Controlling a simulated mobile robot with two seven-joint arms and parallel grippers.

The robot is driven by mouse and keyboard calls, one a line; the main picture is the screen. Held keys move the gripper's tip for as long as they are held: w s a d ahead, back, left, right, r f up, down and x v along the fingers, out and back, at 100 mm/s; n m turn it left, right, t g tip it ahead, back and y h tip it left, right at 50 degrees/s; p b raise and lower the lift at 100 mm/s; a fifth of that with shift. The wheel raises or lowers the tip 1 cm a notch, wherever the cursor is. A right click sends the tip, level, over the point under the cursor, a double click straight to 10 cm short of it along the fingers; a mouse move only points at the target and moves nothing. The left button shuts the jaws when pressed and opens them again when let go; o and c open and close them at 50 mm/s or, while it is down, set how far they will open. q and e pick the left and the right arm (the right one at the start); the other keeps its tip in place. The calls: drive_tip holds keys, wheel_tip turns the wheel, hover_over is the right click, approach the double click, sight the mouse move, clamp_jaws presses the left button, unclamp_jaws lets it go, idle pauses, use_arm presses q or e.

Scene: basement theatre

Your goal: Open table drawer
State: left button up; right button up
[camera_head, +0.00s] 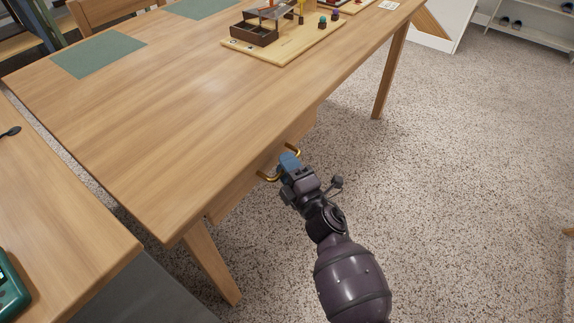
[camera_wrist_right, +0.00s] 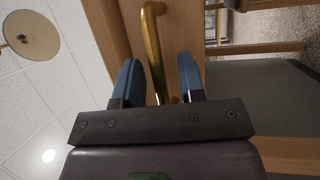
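The wooden table (camera_head: 150,110) has a drawer (camera_head: 238,194) under its near right edge, and its front looks closed. A brass bar handle (camera_head: 267,177) is fixed to the drawer front. My right gripper (camera_head: 289,161) is at the handle and covers its middle in the head view. In the right wrist view the gripper (camera_wrist_right: 160,82) is open, with one blue finger on each side of the brass handle (camera_wrist_right: 152,45). A gap shows between the fingers and the bar. My left gripper is not in view.
A wooden board with a brown tray (camera_head: 254,34) and small pieces stands on the tabletop, near green mats (camera_head: 98,54). Another wooden surface (camera_head: 50,230) is at the left. The speckled carpet (camera_head: 460,180) to the right of the table is clear.

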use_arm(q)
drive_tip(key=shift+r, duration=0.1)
use_arm(e)
drive_tip(key=shift+c, duration=0.2)
clamp_jaws()
use_arm(q)
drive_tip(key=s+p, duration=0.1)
drive_tip(key=p, duration=0.1)
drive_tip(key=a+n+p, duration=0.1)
drive_tip(key=p, duration=0.1)
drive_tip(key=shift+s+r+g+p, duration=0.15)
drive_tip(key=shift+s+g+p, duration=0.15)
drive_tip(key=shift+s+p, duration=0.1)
use_arm(e)
drive_tip(key=s+d, duration=0.8)
drive_tip(key=d, duration=0.3)
drive_tip(key=s+d, duration=0.9)
drive_tip(key=d, duration=0.3)
drive_tip(key=shift+d, duration=0.2)
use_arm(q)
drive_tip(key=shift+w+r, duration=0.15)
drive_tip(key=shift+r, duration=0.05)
use_arm(e)
drive_tip(key=shift+o, duration=0.2)
unclamp_jaws()
